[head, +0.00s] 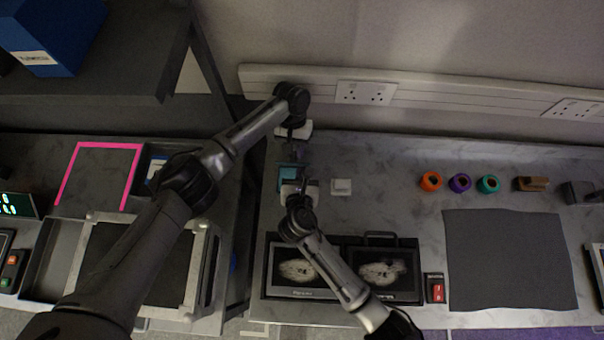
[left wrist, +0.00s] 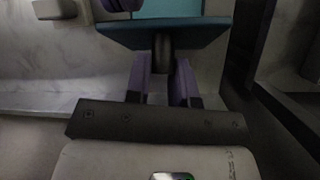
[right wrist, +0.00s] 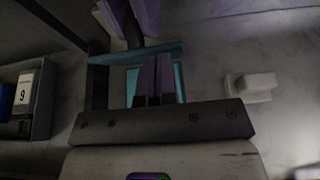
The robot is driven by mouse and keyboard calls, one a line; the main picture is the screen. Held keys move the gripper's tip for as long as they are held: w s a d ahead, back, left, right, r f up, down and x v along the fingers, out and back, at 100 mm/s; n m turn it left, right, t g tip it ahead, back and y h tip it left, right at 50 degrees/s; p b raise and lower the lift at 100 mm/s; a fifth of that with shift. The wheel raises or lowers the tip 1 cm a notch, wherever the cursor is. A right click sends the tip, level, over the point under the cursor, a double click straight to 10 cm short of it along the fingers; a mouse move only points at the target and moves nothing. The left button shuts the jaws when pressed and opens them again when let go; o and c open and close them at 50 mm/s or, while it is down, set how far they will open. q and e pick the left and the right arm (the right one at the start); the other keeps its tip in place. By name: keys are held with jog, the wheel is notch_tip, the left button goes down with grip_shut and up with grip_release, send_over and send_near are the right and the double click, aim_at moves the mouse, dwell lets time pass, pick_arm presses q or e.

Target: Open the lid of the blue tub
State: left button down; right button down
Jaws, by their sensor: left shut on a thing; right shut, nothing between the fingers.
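The blue tub (head: 291,179) is a small teal box on the bench, partly covered by my grippers in the head view. Its teal lid (left wrist: 165,32) has a dark knob (left wrist: 163,55) and appears nearly edge-on, steeply tilted, in the left wrist view. The lid also shows as a teal band (right wrist: 150,54) in the right wrist view, with teal tub surfaces below it. My left gripper (head: 297,153), behind the tub, is shut on the knob. My right gripper (head: 297,184) is shut and empty over the tub's near side; whether it touches is unclear.
A white block (head: 341,187) stands right of the tub. A monitor (head: 341,268) lies in front. Orange (head: 431,181), purple (head: 460,183) and teal (head: 488,184) spools and a grey mat (head: 510,260) are farther right. The bench's left edge is close to the tub.

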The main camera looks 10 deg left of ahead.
pick_arm(q)
jog(key=shift+a+f, duration=0.2)
jog(key=shift+a, duration=0.1)
pick_arm(e)
jog(key=shift+w, duration=0.1)
